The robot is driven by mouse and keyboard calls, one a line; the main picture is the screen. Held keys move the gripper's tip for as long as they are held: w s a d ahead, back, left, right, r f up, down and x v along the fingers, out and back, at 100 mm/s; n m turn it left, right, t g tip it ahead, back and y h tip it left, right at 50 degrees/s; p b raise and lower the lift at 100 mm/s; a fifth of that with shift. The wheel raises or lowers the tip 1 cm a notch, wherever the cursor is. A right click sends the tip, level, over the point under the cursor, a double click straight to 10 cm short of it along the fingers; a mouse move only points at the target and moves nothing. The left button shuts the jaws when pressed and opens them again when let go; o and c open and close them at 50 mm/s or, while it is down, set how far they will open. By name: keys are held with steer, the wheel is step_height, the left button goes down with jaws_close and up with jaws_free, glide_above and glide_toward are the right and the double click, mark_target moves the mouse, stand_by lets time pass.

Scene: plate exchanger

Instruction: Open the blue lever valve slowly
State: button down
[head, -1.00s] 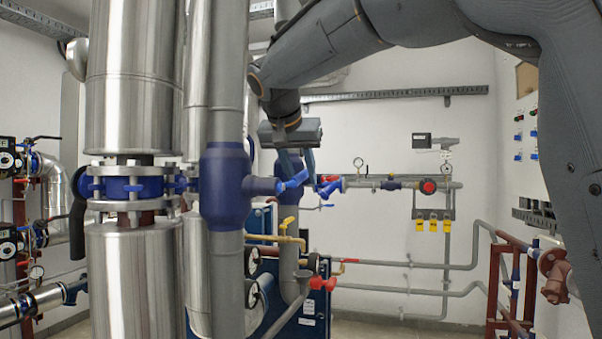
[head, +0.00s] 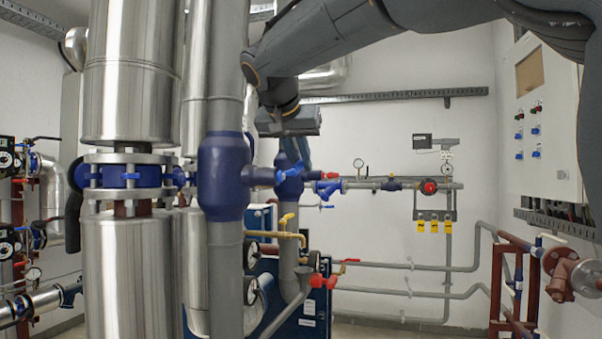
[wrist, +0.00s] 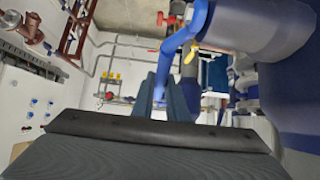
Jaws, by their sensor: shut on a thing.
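The blue valve body (head: 224,178) sits on a vertical grey pipe left of centre in the head view. Its blue lever (head: 290,173) sticks out to the right from the short stem. In the wrist view the lever (wrist: 188,38) bends down from the large blue-grey valve part at upper right to between my fingers. My gripper (head: 299,160) comes from above and is shut on the lever's end. It also shows in the wrist view (wrist: 162,92), where the fingers partly hide the held end.
A large silver insulated pipe (head: 130,270) stands left of the valve. A second blue valve (head: 289,188) is close behind the lever. Thin grey pipes with a red-handled valve (head: 429,187) run along the back wall. A control cabinet (head: 545,120) is at right.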

mark_target(293, 171)
steer(key=shift+r, duration=0.25)
steer(key=c, duration=1.7)
jaws_free()
steer(key=shift+c, duration=0.2)
steer(key=shift+s, duration=0.15)
steer(key=b+v, duration=0.1)
steer(key=v, duration=0.6)
steer(key=shift+s+a+r, duration=0.15)
steer(key=shift+s, duration=0.1)
